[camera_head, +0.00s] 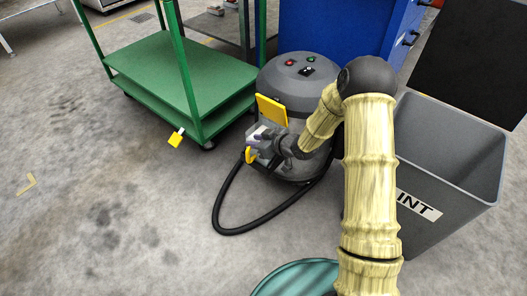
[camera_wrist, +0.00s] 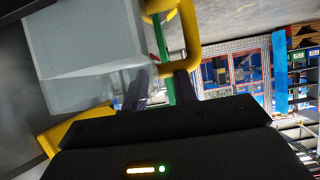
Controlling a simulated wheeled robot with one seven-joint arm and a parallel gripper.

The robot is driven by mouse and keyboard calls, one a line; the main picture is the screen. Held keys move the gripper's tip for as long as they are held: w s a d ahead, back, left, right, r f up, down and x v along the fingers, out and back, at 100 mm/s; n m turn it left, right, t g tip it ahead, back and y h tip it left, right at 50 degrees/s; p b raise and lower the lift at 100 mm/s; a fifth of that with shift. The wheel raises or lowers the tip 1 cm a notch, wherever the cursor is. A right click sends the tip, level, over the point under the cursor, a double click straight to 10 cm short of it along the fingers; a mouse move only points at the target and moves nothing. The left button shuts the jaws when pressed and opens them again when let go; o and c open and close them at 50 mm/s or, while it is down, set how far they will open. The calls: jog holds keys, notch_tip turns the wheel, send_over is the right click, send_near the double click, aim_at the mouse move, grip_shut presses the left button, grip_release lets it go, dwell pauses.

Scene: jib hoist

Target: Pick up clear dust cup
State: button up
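The clear dust cup (camera_wrist: 85,40) fills the upper left of the wrist view as a pale, see-through box. Its yellow handle (camera_wrist: 192,35) loops out on the right side. In the head view the yellow handle (camera_head: 250,156) shows low on the front of the grey vacuum (camera_head: 297,80), and the cup is mostly hidden by my wrist. My gripper (camera_wrist: 160,90) is at the cup, with its two dark fingers apart. The left finger is by the cup's lower corner and the right one is by the handle's lower end. I cannot tell if either touches.
A green cart (camera_head: 165,70) stands left of the vacuum. A grey bin (camera_head: 450,150) with a label stands close on the right, beside my arm. A black hose (camera_head: 222,205) loops on the floor in front. A blue cabinet (camera_head: 335,30) is behind. The floor at left is mostly clear.

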jog(key=shift+w+a+f, duration=0.1)
jog(key=shift+w+a, duration=0.1)
dwell(0.4)
grip_shut()
dwell(1.2)
